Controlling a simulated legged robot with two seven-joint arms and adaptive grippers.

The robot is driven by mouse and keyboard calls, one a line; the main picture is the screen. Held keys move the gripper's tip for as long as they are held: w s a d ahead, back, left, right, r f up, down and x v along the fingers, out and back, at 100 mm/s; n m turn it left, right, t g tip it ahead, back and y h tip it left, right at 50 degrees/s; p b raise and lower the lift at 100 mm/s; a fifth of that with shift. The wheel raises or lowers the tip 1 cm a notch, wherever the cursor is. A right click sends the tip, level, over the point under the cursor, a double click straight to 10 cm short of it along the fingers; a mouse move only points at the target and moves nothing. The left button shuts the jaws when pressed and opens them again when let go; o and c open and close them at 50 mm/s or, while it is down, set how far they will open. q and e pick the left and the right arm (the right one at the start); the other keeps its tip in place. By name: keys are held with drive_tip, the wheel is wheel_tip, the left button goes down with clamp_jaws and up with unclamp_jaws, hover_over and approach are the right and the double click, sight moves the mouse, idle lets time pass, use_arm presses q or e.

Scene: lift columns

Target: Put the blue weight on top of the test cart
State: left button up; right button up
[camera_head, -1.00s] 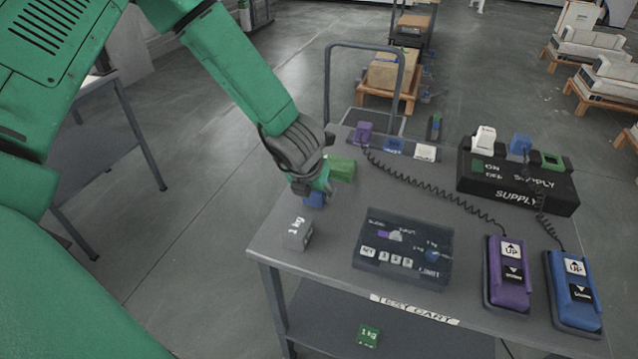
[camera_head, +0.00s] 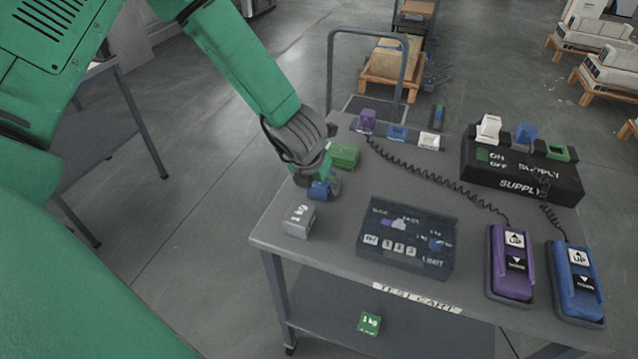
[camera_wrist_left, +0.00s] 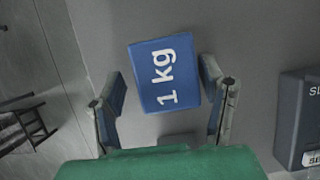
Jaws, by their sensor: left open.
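The blue weight (camera_head: 319,190), marked 1 kg in the left wrist view (camera_wrist_left: 165,73), rests on the grey top of the test cart (camera_head: 339,251). My left gripper (camera_head: 319,184) is at the weight from above and partly hides it in the head view. In the left wrist view the gripper (camera_wrist_left: 162,92) is open, with one finger on each side of the weight's near part. Small gaps show between the fingers and the weight. My right gripper is not in view.
A grey 1 kg weight (camera_head: 299,220) stands just in front, and a green block (camera_head: 344,156) just behind. A dark control panel (camera_head: 408,239), a black supply box (camera_head: 521,171), and purple (camera_head: 511,262) and blue (camera_head: 575,283) pendants occupy the right. A green weight (camera_head: 369,323) is on the lower shelf.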

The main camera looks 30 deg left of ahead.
use_arm(q)
drive_tip(key=p+v, duration=0.1)
drive_tip(key=v, duration=1)
drive_tip(key=shift+s+r+p, duration=0.2)
drive_tip(key=shift+r+p, duration=0.1)
drive_tip(key=shift+d, duration=0.25)
